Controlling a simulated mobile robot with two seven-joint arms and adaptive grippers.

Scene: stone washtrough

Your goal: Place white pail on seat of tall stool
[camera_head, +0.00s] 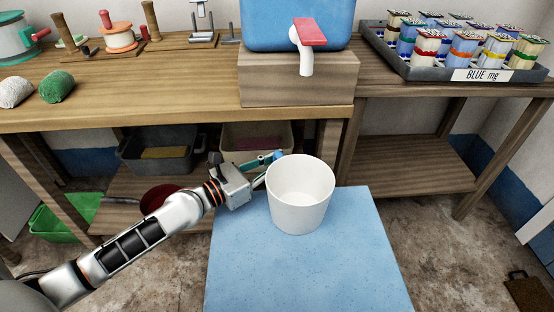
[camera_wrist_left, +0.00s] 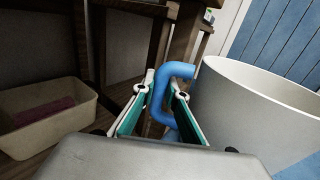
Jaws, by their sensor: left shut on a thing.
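The white pail (camera_head: 298,205) is upright and empty over the blue speckled square seat (camera_head: 300,280), which I take to be the tall stool's; its legs are hidden. I cannot tell whether the pail's base touches the seat. My left gripper (camera_head: 264,163) comes in from the left and is shut on the pail's blue handle (camera_wrist_left: 182,69), at the pail's far left side. In the left wrist view, the handle passes between the green-padded fingers (camera_wrist_left: 161,92) and the white pail (camera_wrist_left: 255,115) stands to their right. My right gripper is not in view.
Bare floor (camera_head: 430,240) lies to the right.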

